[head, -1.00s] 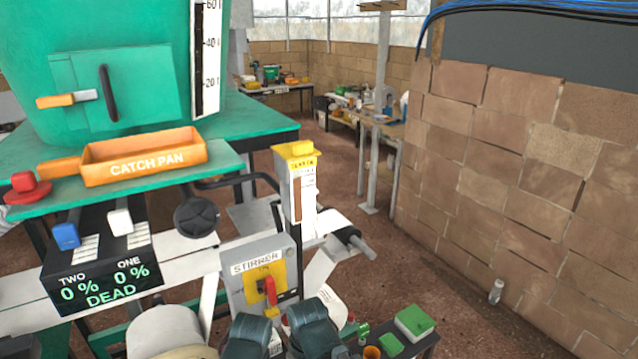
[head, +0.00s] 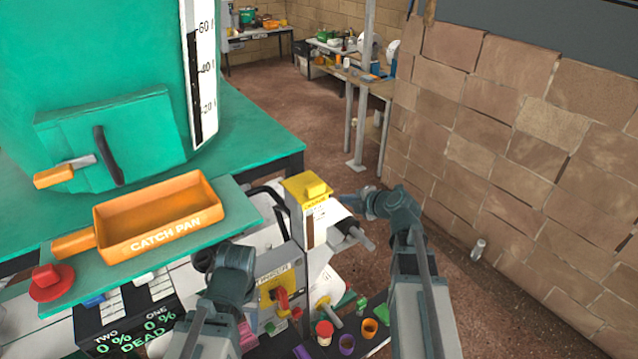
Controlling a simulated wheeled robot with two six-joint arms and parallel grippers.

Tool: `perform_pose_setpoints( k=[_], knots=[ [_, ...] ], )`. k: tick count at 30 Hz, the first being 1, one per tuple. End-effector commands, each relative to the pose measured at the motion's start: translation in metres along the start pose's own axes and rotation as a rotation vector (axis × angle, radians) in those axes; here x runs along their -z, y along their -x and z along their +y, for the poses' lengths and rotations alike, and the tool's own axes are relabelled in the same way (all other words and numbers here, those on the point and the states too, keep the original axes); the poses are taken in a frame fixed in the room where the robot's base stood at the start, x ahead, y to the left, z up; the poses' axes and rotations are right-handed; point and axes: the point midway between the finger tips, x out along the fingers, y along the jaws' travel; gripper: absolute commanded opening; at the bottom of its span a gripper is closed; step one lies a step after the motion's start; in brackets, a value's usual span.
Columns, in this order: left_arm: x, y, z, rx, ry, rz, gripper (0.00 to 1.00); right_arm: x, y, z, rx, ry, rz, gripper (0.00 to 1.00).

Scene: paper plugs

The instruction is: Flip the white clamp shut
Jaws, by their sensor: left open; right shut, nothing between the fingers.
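The white clamp (head: 141,278) shows as a small white tab on the black display box, under the front edge of the green shelf and above the word ONE. The shelf edge crowds it, so I cannot tell its angle. A blue clamp (head: 94,300) sits to its left, above TWO. My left gripper (head: 216,262) is to the right of the white clamp and apart from it, by the dark round knob; it is open, its fingers hard to make out. My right gripper (head: 354,200) is shut and empty, right of the yellow-topped post and far from the clamp.
The display box (head: 125,325) reads 0 % twice and DEAD. The yellow-topped post (head: 308,190) stands between my arms. Small coloured cups and a stirrer switch (head: 281,297) are below.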

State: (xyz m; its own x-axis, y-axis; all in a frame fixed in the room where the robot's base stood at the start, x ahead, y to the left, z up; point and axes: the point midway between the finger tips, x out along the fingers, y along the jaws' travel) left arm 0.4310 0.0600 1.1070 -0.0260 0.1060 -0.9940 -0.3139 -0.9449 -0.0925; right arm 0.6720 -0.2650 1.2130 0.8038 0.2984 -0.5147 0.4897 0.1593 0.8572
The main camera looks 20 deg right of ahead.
Motion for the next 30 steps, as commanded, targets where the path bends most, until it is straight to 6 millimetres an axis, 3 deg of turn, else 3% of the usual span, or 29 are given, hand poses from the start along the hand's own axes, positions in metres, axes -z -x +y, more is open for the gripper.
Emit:
perform_pose_setpoints(
  k=[14,17,30],
  knots=[
    [0.0,-0.002,0.0,0.0,0.0,0.0,0.53,-0.004,-0.003,0.002,-0.008,0.018,-0.006,0.0],
    [0.001,-0.009,0.001,0.0,-0.001,0.0,0.53,-0.004,-0.016,0.001,-0.008,0.02,-0.006,0.0],
    [0.003,-0.054,0.005,0.002,-0.012,0.0,0.53,-0.005,-0.103,0.0,-0.008,0.018,-0.005,0.0]
  ],
)
